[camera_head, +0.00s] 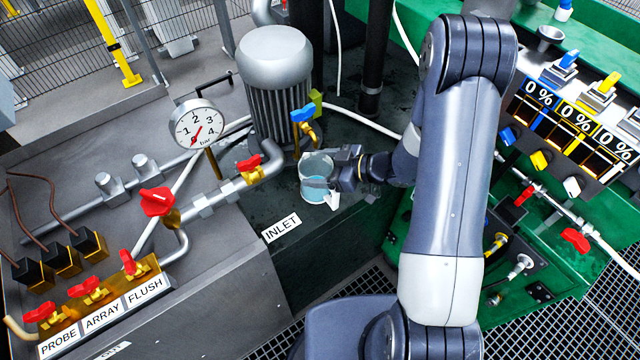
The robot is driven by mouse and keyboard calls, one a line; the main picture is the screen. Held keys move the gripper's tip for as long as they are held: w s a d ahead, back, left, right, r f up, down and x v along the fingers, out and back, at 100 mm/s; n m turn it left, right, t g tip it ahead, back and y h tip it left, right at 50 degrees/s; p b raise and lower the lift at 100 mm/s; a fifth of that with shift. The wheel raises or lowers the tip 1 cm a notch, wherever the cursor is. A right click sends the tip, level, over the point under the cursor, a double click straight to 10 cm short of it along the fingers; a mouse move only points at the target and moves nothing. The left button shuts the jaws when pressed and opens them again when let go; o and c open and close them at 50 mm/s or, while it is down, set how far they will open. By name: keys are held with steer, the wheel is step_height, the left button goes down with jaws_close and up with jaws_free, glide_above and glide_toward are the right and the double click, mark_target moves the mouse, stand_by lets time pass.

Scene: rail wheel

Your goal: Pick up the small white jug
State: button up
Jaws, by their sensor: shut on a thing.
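The small jug (314,188) shows near the middle of the view, white and partly see-through, with a bluish inside. It stands or hangs upright just behind the INLET label, close to the blue-handled brass tap (303,120). I cannot tell whether its base touches the dark surface. My gripper (333,172) reaches in from the right and is shut on the jug at its right side. The gripper's fingers hide part of that side. A small white piece, perhaps the spout or handle, sticks out at the jug's lower right.
A grey motor (277,80) stands behind the jug. A pressure gauge (198,126), pipes and red valve handles (157,202) lie to the left. A green panel with percent displays (575,115) stands at the right. The dark surface before the INLET label (281,228) is clear.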

steer(key=c, duration=0.4)
steer(key=shift+o, duration=0.2)
steer(key=shift+r, duration=0.15)
